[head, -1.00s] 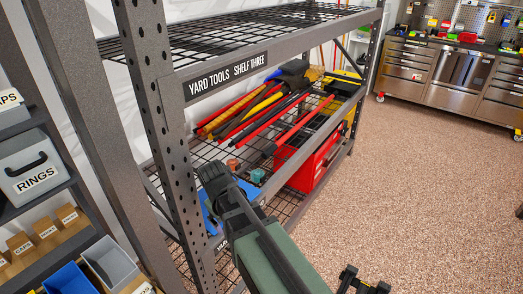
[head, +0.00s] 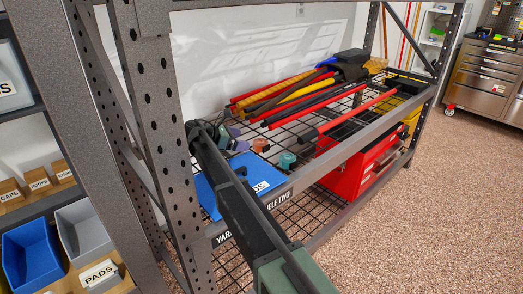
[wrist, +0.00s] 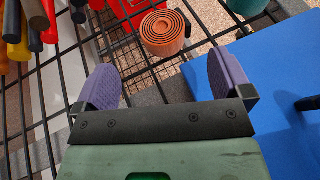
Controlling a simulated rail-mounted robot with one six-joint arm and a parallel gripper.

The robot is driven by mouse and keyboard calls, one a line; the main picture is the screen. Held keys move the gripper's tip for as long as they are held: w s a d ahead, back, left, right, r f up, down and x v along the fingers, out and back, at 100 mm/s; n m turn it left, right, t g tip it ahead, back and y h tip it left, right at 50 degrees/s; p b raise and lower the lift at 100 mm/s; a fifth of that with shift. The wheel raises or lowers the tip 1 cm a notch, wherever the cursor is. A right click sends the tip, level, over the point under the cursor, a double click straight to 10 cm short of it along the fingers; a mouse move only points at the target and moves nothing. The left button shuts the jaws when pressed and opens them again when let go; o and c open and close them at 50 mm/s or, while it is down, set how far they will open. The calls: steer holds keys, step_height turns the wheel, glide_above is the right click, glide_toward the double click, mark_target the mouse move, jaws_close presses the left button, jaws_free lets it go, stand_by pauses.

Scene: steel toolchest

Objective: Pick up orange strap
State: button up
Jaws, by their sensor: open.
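The orange strap (wrist: 163,32) is a rolled coil standing on the wire shelf (wrist: 123,67), at the top centre of the wrist view. In the head view the orange strap (head: 261,145) is small, behind the blue bin's right side. My gripper (wrist: 163,65) is open, its two purple fingers wide apart with nothing between them. The strap lies ahead of the fingertips, roughly in line with the gap, and does not touch them. In the head view my gripper (head: 232,140) reaches over the shelf just left of the strap.
A teal strap (head: 287,160) stands right of the orange one. A blue bin or sheet (head: 215,195) lies beside my gripper. Long-handled tools (head: 300,100) lie farther along the shelf. A red toolbox (head: 350,170) is below. A steel upright (head: 165,130) stands at left.

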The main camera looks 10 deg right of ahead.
mark_target(258, 142)
steer(key=b+x, duration=0.1)
steer(key=x, duration=0.3)
steer(key=b+x, duration=0.2)
steer(key=x, duration=0.3)
steer(key=shift+s+f, duration=0.1)
steer(key=shift+s, duration=0.05)
steer(key=c, duration=1)
step_height(258, 142, up, 20)
steer(key=p, duration=2)
steer(key=shift+c, duration=0.2)
